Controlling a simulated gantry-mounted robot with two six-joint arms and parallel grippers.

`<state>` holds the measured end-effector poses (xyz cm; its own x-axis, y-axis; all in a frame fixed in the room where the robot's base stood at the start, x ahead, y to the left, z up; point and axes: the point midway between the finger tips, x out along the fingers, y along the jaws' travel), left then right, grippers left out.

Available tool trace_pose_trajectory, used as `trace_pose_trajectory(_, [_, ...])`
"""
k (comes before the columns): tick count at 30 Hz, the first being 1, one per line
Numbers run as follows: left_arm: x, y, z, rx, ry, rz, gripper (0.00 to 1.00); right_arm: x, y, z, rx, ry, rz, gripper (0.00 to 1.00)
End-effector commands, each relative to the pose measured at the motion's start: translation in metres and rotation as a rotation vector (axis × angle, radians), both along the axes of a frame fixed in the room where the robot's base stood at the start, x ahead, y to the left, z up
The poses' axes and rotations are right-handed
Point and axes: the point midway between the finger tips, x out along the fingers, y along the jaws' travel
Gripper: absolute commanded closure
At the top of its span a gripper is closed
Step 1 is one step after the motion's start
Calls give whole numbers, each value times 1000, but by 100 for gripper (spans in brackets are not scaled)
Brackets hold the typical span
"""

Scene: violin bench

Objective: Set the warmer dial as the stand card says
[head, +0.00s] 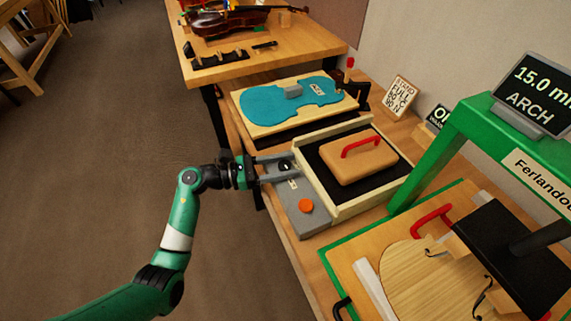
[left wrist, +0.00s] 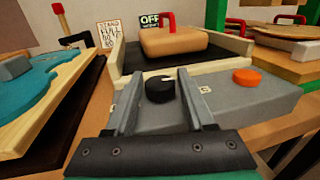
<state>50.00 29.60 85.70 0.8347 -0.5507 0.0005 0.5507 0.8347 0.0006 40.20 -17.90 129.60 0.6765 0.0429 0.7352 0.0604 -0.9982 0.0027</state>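The black warmer dial (left wrist: 159,90) sits on the grey front panel (left wrist: 255,100) of the warmer; a white mark on its top points to the upper right in the left wrist view. In the head view the dial is partly hidden by my gripper. My left gripper (head: 283,166) is open, with one finger on each side of the dial; I cannot tell whether they touch it. The stand card (head: 400,96) stands at the back; it seems to read "STAND FULL 50 C 90 N". My right gripper is not in view.
An orange button (head: 306,206) is on the panel right of the dial. A tan block with a red handle (head: 358,158) lies in the warmer tray. A small display (left wrist: 150,20) reads "OFF". A turquoise violin form (head: 285,100) lies behind, a green press frame (head: 430,165) to the right.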

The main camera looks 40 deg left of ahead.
Motion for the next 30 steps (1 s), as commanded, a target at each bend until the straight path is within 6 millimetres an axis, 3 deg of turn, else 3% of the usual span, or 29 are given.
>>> trace_pose_trajectory(7, [-14, 11, 1, -1, 3, 5, 46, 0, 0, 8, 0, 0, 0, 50])
trace_pose_trajectory(19, [-86, 58, 1, 0, 1, 4, 46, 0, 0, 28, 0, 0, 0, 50])
trace_pose_trajectory(30, [-97, 64, 0, 0, 0, 0, 46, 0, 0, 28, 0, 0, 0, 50])
